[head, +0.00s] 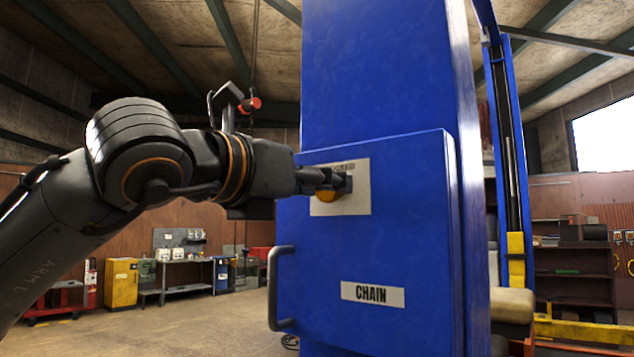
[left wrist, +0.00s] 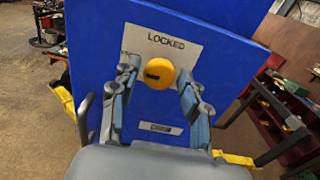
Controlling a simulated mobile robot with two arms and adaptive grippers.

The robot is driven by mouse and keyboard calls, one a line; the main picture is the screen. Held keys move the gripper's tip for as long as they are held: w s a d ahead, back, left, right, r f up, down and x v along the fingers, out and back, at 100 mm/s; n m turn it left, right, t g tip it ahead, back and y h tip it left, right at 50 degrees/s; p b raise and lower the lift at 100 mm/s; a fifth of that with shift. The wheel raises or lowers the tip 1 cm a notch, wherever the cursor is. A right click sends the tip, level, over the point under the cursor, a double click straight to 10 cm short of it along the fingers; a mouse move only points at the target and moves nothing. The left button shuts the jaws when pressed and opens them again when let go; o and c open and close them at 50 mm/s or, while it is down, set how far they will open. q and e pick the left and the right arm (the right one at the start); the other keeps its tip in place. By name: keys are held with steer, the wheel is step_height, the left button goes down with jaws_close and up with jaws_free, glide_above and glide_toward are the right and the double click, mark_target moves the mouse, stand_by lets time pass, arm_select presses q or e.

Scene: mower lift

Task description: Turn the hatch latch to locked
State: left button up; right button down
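The hatch latch is a round yellow knob (left wrist: 160,73) with a dark mark on its left side. It sits on a white plate (left wrist: 186,55) reading LOCKED above it. In the head view the knob (head: 329,196) is partly hidden by my left gripper (head: 335,181), and the word is partly covered. In the left wrist view my left gripper (left wrist: 158,70) is open, with one finger on each side of the knob and gaps showing. The blue hatch (head: 330,265) lies flat against the blue column. My right gripper is not in view.
A grey bar handle (head: 279,285) stands out from the hatch's left edge. A CHAIN label (head: 372,293) is below the plate. The blue column (head: 385,80) rises behind. Open floor lies left, with a yellow cabinet (head: 120,283) and workbench (head: 187,287) at the back.

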arm_select(q)
steer(key=c, duration=0.7)
steer(key=m+b, duration=0.1)
steer(key=m, duration=0.8)
steer(key=m+b, duration=0.2)
steer(key=m, duration=0.6)
steer(key=shift+s+d+f+m+b, duration=0.1)
steer(key=shift+d+f+m+b, duration=0.05)
steer(key=shift+m+b, duration=0.2)
steer(key=shift+m, duration=0.25)
steer(key=o, duration=1.2)
steer(key=shift+c, duration=0.2)
